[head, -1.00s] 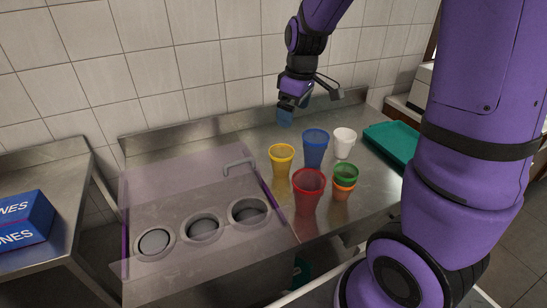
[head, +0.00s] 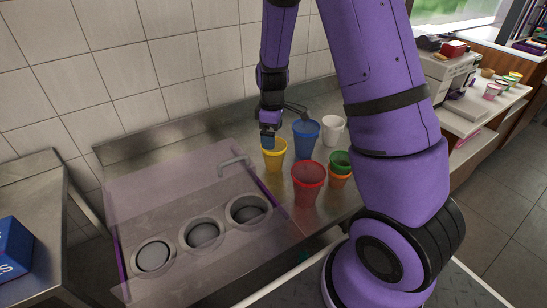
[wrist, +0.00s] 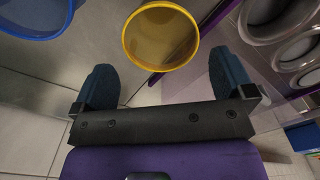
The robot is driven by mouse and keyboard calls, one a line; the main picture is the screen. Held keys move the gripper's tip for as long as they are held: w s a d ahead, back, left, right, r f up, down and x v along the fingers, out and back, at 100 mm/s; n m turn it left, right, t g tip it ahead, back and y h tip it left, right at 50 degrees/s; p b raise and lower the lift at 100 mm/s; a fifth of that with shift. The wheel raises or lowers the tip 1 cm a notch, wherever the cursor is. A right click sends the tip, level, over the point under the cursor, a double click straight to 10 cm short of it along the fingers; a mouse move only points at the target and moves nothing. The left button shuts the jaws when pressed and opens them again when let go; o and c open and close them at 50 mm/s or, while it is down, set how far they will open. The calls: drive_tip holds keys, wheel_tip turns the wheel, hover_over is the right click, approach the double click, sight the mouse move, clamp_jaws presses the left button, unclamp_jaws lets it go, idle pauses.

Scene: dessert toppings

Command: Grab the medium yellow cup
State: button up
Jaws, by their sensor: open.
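The yellow cup (head: 274,155) stands upright on the steel counter, left of the blue cup and behind the red cup. In the wrist view the yellow cup (wrist: 160,36) shows its open rim, centred across the gap between the fingers and beyond their tips. My gripper (head: 268,140) is just above and behind the yellow cup in the head view. Its two dark blue fingers (wrist: 164,78) are spread wide with nothing between them. I cannot tell whether a finger touches the cup.
A blue cup (head: 305,138) stands close to the right of the yellow one. A red cup (head: 308,184), a white cup (head: 333,128) and a green cup (head: 341,160) over an orange one (head: 339,181) are nearby. A clear guard and a tap (head: 236,163) lie to the left.

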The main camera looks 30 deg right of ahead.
sight(274, 156)
drive_tip(key=shift+s+d+f, duration=0.1)
drive_tip(key=shift+f, duration=1.2)
drive_tip(key=shift+s+d+f, duration=0.1)
drive_tip(key=shift+f, duration=1.2)
drive_tip(key=c, duration=0.7)
